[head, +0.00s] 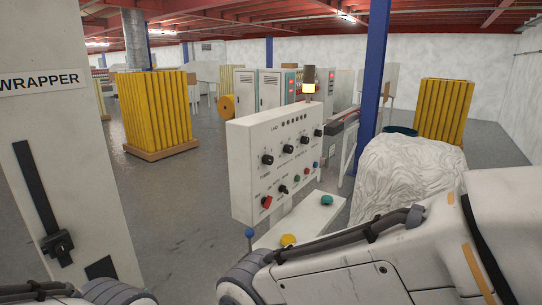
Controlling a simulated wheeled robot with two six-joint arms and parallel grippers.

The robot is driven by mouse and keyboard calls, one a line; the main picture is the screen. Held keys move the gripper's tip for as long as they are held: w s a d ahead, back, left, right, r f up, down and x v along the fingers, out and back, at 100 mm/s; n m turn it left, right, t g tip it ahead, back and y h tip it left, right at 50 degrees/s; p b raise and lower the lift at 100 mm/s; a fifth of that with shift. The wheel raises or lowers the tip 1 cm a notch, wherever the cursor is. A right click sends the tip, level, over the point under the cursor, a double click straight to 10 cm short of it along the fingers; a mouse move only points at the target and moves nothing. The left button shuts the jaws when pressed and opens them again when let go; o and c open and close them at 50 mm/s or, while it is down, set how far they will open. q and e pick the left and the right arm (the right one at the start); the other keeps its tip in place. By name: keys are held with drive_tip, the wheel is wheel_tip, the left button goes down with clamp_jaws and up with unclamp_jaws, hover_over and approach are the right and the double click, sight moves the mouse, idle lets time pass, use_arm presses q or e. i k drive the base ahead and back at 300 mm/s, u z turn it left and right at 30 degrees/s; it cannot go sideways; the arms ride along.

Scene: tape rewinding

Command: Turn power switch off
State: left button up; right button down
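A white control panel (275,160) stands upright in the middle of the head view. A red knob (266,202) sits at its lower left and looks like a rotary switch. Several black knobs, such as one at the left (267,160), are above it, and a black one (283,189) is to its right. The labels are too small to read, so I cannot tell which is the power switch or its setting. My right arm crosses the lower right and my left arm shows at the bottom left. Neither gripper is in view.
A ledge below the panel carries a yellow button (288,240) and a green button (327,200). A blue ball-topped lever (249,233) stands beside it. A lit lamp (309,86) tops the panel. A white wrapper cabinet (75,150) is left, a white wrapped bundle (405,175) right.

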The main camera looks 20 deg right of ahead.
sight(266, 202)
drive_tip(key=z, duration=0.15)
drive_tip(key=k, duration=0.3)
drive_tip(key=u, duration=0.25)
drive_tip(key=i, duration=0.7)
drive_tip(key=z, duration=0.9)
drive_tip(key=i, duration=0.45)
drive_tip(key=z, duration=0.3)
